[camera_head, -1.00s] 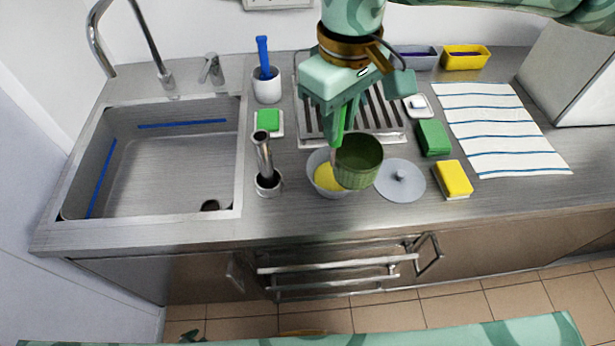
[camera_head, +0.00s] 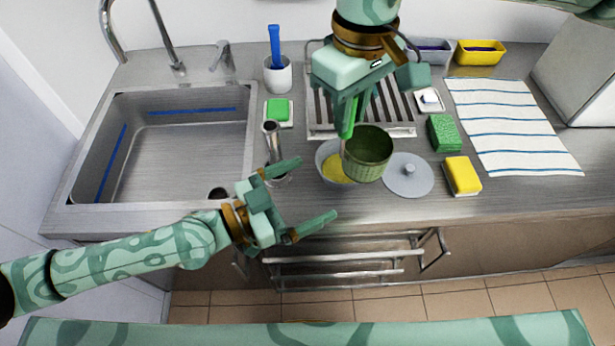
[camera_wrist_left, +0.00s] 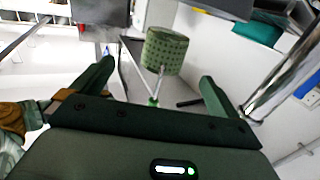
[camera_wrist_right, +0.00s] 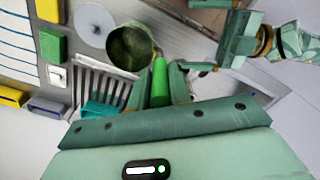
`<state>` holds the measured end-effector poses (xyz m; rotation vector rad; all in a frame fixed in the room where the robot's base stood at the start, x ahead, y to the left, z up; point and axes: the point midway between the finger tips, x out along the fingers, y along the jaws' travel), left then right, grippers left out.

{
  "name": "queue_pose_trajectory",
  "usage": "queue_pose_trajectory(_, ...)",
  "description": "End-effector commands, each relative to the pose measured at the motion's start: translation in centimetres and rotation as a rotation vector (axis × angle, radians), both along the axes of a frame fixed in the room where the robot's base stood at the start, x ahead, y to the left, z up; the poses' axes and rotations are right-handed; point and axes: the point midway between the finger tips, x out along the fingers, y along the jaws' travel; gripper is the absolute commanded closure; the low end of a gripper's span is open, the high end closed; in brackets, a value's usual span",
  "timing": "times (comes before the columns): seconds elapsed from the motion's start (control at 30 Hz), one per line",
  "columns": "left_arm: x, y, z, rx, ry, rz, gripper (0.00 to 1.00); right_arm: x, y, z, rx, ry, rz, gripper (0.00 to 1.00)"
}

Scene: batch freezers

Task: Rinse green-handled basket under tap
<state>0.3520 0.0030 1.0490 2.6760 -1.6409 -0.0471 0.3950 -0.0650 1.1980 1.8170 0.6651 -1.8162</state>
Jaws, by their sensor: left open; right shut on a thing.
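The green basket (camera_head: 367,156) hangs in the air, partly over a grey bowl (camera_head: 329,165) with yellow contents. My right gripper (camera_head: 350,118) is shut on its green handle, which shows in the right wrist view (camera_wrist_right: 159,82). The basket also shows in the left wrist view (camera_wrist_left: 164,52). My left gripper (camera_head: 318,192) is open and empty at the counter's front edge, to the left of and below the basket. The sink (camera_head: 175,150) lies at the left, and the curved tap (camera_head: 165,38) stands behind it.
A short metal post (camera_head: 272,142) stands between sink and bowl, close to my left gripper. A grey lid (camera_head: 409,175), a yellow sponge (camera_head: 463,175) and a green sponge (camera_head: 444,133) lie to the right. A cup with a blue brush (camera_head: 278,75) stands behind.

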Motion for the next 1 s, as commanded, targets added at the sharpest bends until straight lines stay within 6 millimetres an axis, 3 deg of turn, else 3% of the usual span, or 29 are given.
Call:
queue_pose_trajectory(0.17,1.0,-1.2,1.9,-0.020,-0.023,-0.016,0.00,0.0,0.0,0.0,0.000,0.000,0.000,1.00)
queue_pose_trajectory(0.47,2.4,-3.7,1.7,-0.022,-0.014,-0.008,0.00,0.0,0.0,0.0,0.000,0.000,0.000,1.00)
queue_pose_trajectory(0.73,5.1,-9.1,1.8,-0.019,-0.020,-0.012,0.00,0.0,0.0,0.0,0.000,0.000,0.000,1.00)
queue_pose_trajectory(1.0,6.3,-11.4,1.7,-0.015,-0.021,-0.012,0.00,0.0,0.0,0.0,0.000,0.000,0.000,1.00)
